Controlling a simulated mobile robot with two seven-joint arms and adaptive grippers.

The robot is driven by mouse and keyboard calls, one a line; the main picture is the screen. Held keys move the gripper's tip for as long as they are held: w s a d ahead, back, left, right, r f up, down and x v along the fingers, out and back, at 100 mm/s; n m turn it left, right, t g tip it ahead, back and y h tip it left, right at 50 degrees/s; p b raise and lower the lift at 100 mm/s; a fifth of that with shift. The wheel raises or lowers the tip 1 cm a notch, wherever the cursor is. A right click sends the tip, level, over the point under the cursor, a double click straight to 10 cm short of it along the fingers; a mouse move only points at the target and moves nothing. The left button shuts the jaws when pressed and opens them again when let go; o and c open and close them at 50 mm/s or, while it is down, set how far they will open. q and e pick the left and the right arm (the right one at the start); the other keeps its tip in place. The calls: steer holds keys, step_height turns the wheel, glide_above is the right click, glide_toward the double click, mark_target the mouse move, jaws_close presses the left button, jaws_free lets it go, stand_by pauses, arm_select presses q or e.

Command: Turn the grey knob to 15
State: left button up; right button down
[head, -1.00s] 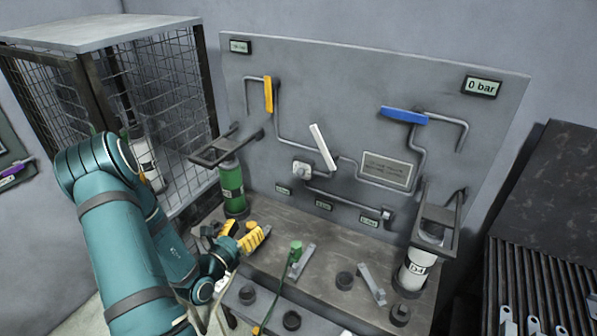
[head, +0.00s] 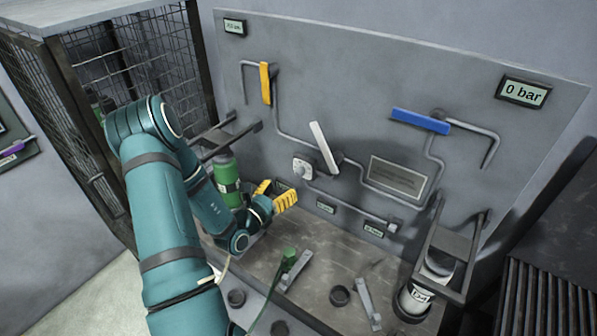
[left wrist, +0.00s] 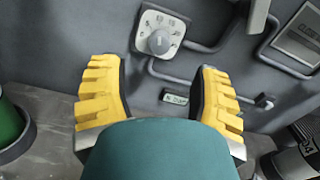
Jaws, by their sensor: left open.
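The grey knob (head: 302,168) sits on a pale square dial plate on the upright panel, below and left of the white lever. My left gripper (head: 276,193) has yellow ridged fingers. It is open and empty, below and left of the knob and apart from it. In the left wrist view the two fingers (left wrist: 160,95) are spread wide, with the knob above the gap between them. My right gripper is not in view.
A green cylinder (head: 226,178) stands close left of my left gripper. The panel (head: 350,90) carries pipes, a yellow lever (head: 265,84), a white lever (head: 324,147) and a blue lever (head: 420,121). A display (head: 523,92) reads 0 bar. Brackets lie on the bench (head: 315,285).

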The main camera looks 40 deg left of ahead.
mark_target(296, 174)
arm_select(q)
steer(key=w, duration=0.6)
steer(key=w+a, duration=0.1)
steer(key=w, duration=0.2)
steer(key=shift+o, duration=0.2)
jaws_close()
